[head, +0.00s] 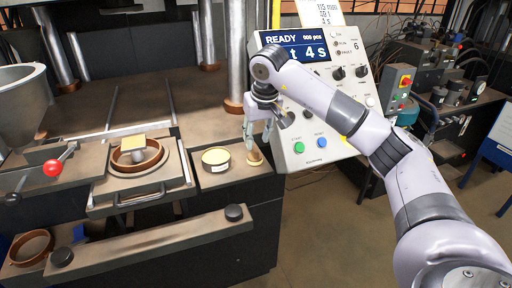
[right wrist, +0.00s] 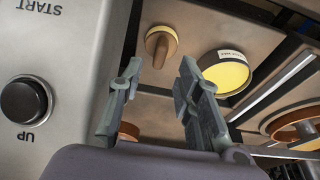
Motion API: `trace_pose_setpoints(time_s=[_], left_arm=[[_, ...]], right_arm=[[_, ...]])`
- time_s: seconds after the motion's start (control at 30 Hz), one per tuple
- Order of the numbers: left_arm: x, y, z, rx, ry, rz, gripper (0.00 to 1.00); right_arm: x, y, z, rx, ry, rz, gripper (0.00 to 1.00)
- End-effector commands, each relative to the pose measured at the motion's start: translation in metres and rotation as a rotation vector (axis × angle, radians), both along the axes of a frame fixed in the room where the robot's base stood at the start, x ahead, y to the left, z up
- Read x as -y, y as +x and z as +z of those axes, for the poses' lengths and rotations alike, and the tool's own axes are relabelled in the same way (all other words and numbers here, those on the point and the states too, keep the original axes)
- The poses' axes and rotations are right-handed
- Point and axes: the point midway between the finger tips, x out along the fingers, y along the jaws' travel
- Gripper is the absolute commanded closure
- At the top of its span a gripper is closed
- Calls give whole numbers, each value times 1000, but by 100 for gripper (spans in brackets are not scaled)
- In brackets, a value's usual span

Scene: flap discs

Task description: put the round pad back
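A small round pad (head: 254,161) with a wooden handle and a yellow edge stands on the bench ledge, right of a round tin. In the right wrist view, the pad (right wrist: 161,40) shows its handle pointing toward the gap between the fingers. The dark tin (head: 215,160) with yellow contents and a white label also shows in the right wrist view (right wrist: 226,74). My right gripper (head: 258,138) points down just above the pad. In the right wrist view its fingers (right wrist: 160,72) are apart, with nothing held between them. My left gripper is not in view.
The control panel (head: 318,125) with buttons and a screen stands close to the right of my right gripper. A brown ring (head: 137,166) with a yellow square piece sits in a tray to the left. A red-knobbed lever (head: 53,168) is further left.

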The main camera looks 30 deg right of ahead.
Motion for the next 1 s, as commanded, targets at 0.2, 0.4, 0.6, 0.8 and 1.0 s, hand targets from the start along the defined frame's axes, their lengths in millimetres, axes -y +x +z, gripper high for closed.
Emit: trace_pose_setpoints(time_s=[0.2, 0.4, 0.6, 0.8, 1.0], left_arm=[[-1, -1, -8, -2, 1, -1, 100], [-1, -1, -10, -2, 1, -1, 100], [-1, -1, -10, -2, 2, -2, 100], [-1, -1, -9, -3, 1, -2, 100], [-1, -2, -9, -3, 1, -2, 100]], right_arm=[[-3, -13, 43, 4, 0, 0, 68], [-5, -19, 65, 1, 0, 0, 68], [-5, -21, 70, 0, 0, 0, 68], [-5, -21, 69, 0, 0, 0, 68], [-5, -21, 69, 0, 0, 0, 68]])
